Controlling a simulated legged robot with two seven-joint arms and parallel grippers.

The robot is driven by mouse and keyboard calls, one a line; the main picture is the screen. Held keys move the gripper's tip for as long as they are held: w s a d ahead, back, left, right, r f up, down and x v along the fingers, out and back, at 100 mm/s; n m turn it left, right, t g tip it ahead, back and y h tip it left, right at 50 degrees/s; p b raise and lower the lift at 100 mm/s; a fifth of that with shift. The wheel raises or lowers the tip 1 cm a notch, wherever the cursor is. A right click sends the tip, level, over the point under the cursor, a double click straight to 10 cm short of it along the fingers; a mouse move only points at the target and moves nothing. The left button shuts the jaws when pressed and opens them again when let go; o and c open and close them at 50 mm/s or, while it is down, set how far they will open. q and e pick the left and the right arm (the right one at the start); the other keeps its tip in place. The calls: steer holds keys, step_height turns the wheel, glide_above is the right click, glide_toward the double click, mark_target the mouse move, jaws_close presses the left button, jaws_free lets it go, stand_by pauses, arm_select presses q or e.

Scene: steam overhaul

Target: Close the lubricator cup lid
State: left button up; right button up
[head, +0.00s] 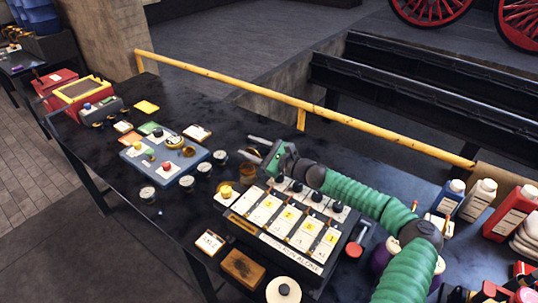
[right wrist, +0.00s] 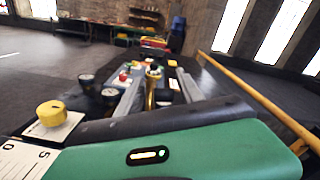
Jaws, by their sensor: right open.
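In the right wrist view a brass piece with a round top (right wrist: 153,78) shows between the fingers. I cannot tell its lid's position at this size. My right gripper (head: 258,152) is open and empty, low over the bench, fingers pointing to the left in the head view. Its two grey fingers (right wrist: 155,92) reach forward in the wrist view, apart from each other. My left gripper is not in view.
A numbered panel with black knobs (head: 283,218) lies beneath my right arm. A yellow knob (head: 225,191) stands near its corner. A grey-blue button box (head: 165,160) and several round gauges are to the left. A yellow rail (head: 300,103) runs along the far edge. Bottles (head: 478,200) stand at right.

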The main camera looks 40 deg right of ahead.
steer(key=b+v, duration=0.1)
steer(key=v, duration=1.4)
steer(key=shift+s+d+f, duration=0.1)
steer(key=shift+s+d, duration=0.1)
